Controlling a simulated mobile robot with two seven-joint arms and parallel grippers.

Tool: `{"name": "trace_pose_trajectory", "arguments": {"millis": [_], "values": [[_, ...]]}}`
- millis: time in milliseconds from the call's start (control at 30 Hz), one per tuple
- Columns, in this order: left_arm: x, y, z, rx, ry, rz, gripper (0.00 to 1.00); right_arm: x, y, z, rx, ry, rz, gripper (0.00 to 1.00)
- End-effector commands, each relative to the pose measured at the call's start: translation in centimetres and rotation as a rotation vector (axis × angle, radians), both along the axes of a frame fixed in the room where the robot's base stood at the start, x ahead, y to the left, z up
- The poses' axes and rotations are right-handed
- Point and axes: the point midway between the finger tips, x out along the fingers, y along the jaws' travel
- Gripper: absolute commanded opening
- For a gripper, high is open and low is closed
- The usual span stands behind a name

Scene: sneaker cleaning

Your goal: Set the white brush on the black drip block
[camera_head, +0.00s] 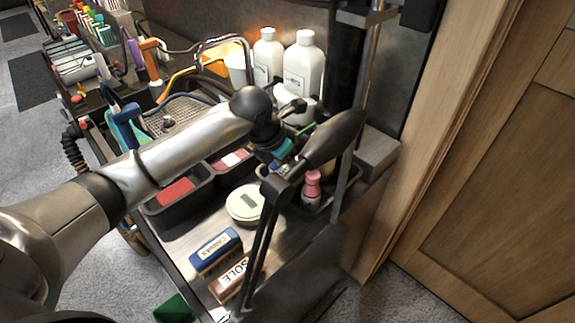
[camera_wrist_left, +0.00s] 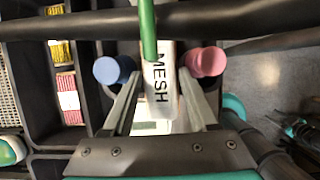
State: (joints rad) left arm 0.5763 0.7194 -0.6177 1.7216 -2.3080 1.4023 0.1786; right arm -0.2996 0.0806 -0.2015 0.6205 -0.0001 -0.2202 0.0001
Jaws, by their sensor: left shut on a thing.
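My left gripper (camera_head: 290,150) reaches in from the left over the tray area of the bench. In the left wrist view, my left gripper (camera_wrist_left: 160,85) is shut on the white brush (camera_wrist_left: 158,95), whose side reads MESH. In the head view the brush is mostly hidden by the gripper and the dark arm in front, and I cannot make it out there. I cannot surely identify the black drip block. A dark grey block (camera_head: 377,150) stands at the bench's right end. My right gripper is not in view.
A black jointed arm (camera_head: 262,240) with a rounded head (camera_head: 335,138) crosses close to my gripper. A pink bottle (camera_head: 311,188) stands below. A blue CANVAS brush (camera_head: 215,250), a SOLE brush (camera_head: 235,278) and a round scale (camera_head: 245,204) sit in front. White bottles (camera_head: 303,67) stand behind.

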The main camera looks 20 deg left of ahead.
Motion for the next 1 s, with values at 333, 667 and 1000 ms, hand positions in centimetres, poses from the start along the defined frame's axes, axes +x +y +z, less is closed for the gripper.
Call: {"name": "trace_pose_trajectory", "arguments": {"millis": [333, 667, 1000], "values": [[0.0, 0.03, -0.59, 0.0, 0.0, 0.0, 0.0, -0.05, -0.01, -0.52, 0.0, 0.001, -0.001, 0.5], [0.0, 0.03, -0.71, 0.001, 0.0, 0.0, 0.8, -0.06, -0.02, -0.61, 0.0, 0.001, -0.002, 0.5], [-0.02, 0.02, -0.76, 0.0, 0.001, 0.0, 0.94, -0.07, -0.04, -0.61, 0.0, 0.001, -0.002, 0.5]]}}
